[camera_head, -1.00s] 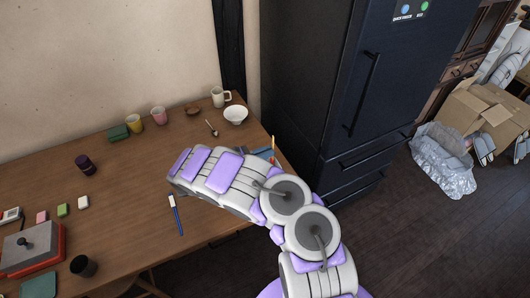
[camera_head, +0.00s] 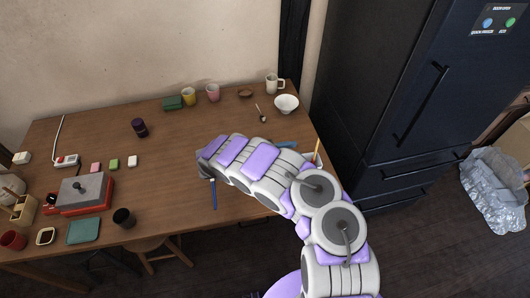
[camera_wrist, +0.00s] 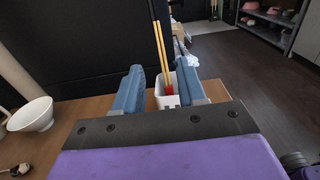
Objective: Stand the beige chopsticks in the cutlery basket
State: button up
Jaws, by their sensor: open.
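In the wrist view, the beige chopsticks (camera_wrist: 161,45) stand slightly tilted in the white cutlery basket (camera_wrist: 158,100), with red showing near their lower part. My gripper (camera_wrist: 160,78) is open, its two blue fingers on either side of the basket and sticks. I see no finger closed on the sticks; whether a finger touches the basket is unclear. In the head view, the chopsticks (camera_head: 317,149) show as a thin yellowish upright line at the table's right end. My arm hides most of the basket and gripper there.
A white bowl (camera_head: 286,103), a mug (camera_head: 274,83), a spoon (camera_head: 261,114) and cups are at the back of the wooden table (camera_head: 90,140). A blue marker-like stick (camera_head: 213,192) lies near the front edge. The dark fridge (camera_head: 385,90) stands close on the right.

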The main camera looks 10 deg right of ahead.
jog(key=a+p, duration=0.1)
jog(key=a, duration=0.9)
jog(key=shift+s+a, duration=0.15)
jog(key=shift+a, duration=0.1)
dwell(0.6)
